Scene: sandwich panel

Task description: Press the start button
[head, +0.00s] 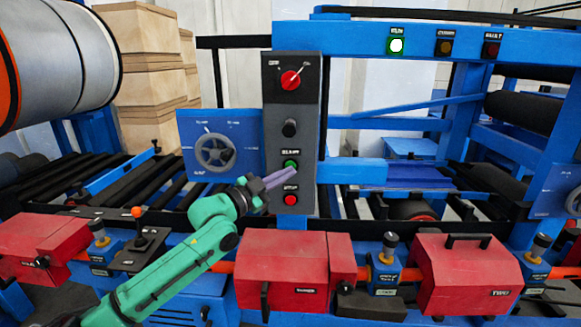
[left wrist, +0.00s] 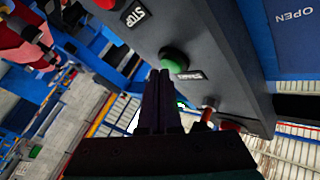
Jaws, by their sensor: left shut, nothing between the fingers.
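The green start button (head: 291,163) is on a dark grey control panel (head: 305,110), above the red stop button (head: 290,199). In the left wrist view the green button (left wrist: 173,59) shows just beyond my fingertips, with the red stop button (left wrist: 103,3) at the top left edge. My left gripper (head: 296,171) is shut and empty, its purple-grey fingers pointing at the panel by the green button. In the left wrist view its fingertips (left wrist: 160,73) overlap the button's lower edge; I cannot tell whether they touch it. My right gripper is in neither view.
Higher on the panel are a black knob (head: 290,128) and a red rotary switch (head: 290,80). A blue plate with a handwheel (head: 215,152) adjoins on the left. On the upper beam a lamp (head: 396,46) glows green-white.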

